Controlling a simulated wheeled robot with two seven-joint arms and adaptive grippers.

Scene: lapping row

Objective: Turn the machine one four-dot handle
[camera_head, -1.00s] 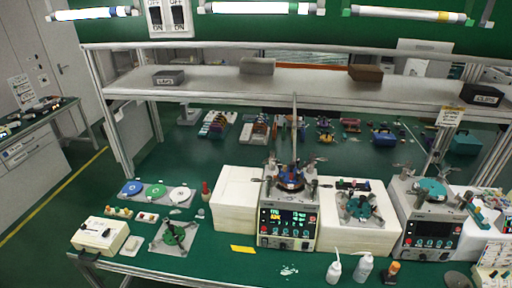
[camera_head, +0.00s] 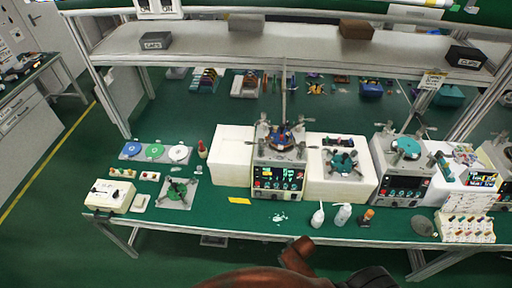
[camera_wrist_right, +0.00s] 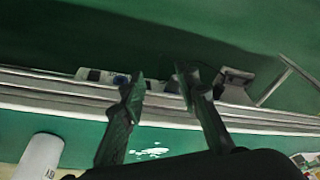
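A lapping machine (camera_head: 279,178) with a lit display stands at the middle of the green bench, with a blue disc and several handle-like arms on top. A second machine (camera_head: 402,187) with a teal disc (camera_head: 406,147) stands to its right. Which one is machine one, and any dots on the handles, are too small to tell. My right gripper (camera_wrist_right: 161,86) shows in the right wrist view with its two fingers apart and nothing between them. It is below or in front of the bench edge, away from the machines. My left gripper is not in view.
White blocks (camera_head: 233,151) flank the middle machine. White bottles (camera_head: 317,217) stand near the bench's front edge. A control box (camera_head: 110,196) and a plate with a green fixture (camera_head: 177,194) are on the left. A shelf (camera_head: 210,41) spans above. The floor in front is clear.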

